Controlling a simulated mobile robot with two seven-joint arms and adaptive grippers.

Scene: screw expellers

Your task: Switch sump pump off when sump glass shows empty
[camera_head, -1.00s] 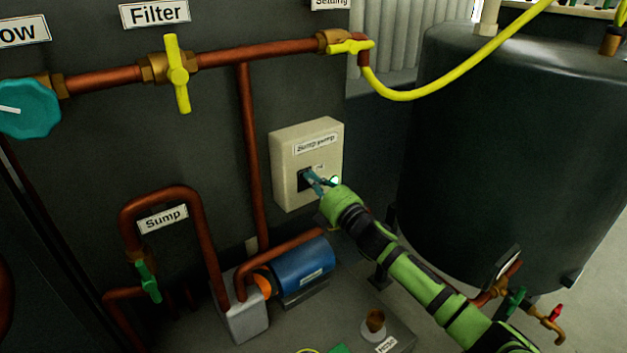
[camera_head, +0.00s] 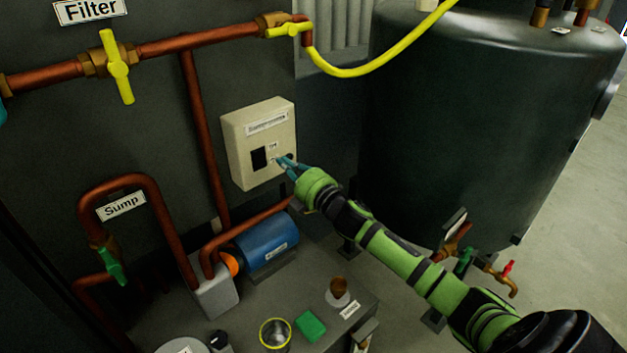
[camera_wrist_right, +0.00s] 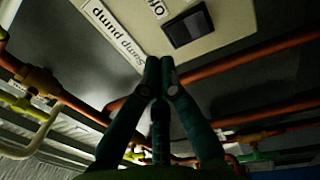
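The cream sump pump box (camera_head: 240,130) is on the dark wall, with a black switch (camera_head: 259,157) on its front. The switch also shows in the wrist view (camera_wrist_right: 188,28), beside a partly cut-off label. My right gripper (camera_head: 281,161) is at the box's face, just right of the switch. Its fingertips (camera_wrist_right: 160,66) are together with nothing between them; I cannot tell whether they touch the box. The blue pump (camera_head: 267,243) sits below. I cannot tell which item is the sump glass or its level. My left gripper is out of view.
Copper pipes run around the box, with a green-handled valve (camera_head: 112,265) below the Sump label (camera_head: 121,206). A large dark tank (camera_head: 470,130) stands at right. A yellow-rimmed pot (camera_head: 275,334), a green block (camera_head: 311,325) and a brown cup (camera_head: 340,287) are below.

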